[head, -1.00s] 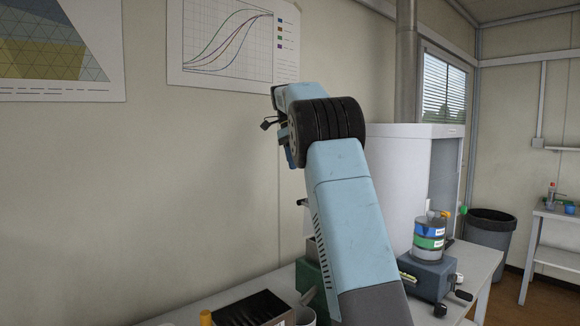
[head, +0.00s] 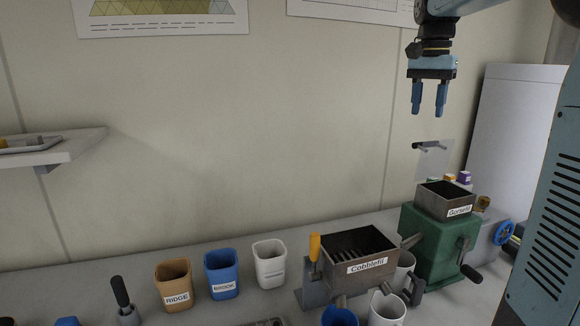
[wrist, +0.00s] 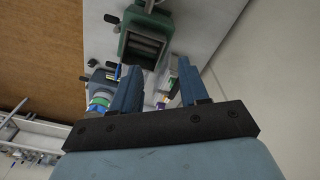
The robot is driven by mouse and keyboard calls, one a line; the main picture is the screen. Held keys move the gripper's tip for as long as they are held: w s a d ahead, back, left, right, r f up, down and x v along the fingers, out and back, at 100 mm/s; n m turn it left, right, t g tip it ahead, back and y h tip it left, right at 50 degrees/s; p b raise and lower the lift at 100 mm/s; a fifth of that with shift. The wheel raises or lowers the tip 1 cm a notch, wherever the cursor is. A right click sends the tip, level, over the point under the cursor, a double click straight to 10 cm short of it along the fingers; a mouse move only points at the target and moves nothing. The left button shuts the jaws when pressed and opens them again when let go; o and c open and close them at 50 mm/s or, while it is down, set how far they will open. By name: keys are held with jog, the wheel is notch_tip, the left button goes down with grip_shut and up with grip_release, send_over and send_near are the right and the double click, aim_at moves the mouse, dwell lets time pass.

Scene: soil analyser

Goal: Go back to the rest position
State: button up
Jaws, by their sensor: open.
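My gripper (head: 429,98) hangs high at the upper right of the head view, fingers pointing down, apart and empty. It is in the air above the green machine labelled Gorsefil (head: 437,240) and in front of the wall. In the wrist view my gripper (wrist: 158,90) shows two separated blue fingers with nothing held between them. The green machine (wrist: 140,48) shows beyond the fingertips there.
A grey hopper labelled Cobblefil (head: 362,255) stands on the bench. Brown (head: 174,284), blue (head: 221,273) and white (head: 269,264) cups stand left of it. A wall shelf (head: 75,150) juts out at left. A white cabinet (head: 512,140) stands at right.

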jog(key=s+a+f+n+t, duration=0.2)
jog(key=s+a+f+n, duration=0.2)
jog(key=s+f, duration=0.4)
jog(key=s+a+f+n+t, duration=0.3)
jog(key=s+f, duration=0.5)
jog(key=s, duration=0.8)
jog(key=shift+a+f+n, duration=0.2)
jog(key=shift+a+n, duration=0.4)
jog(key=shift+n, duration=0.1)
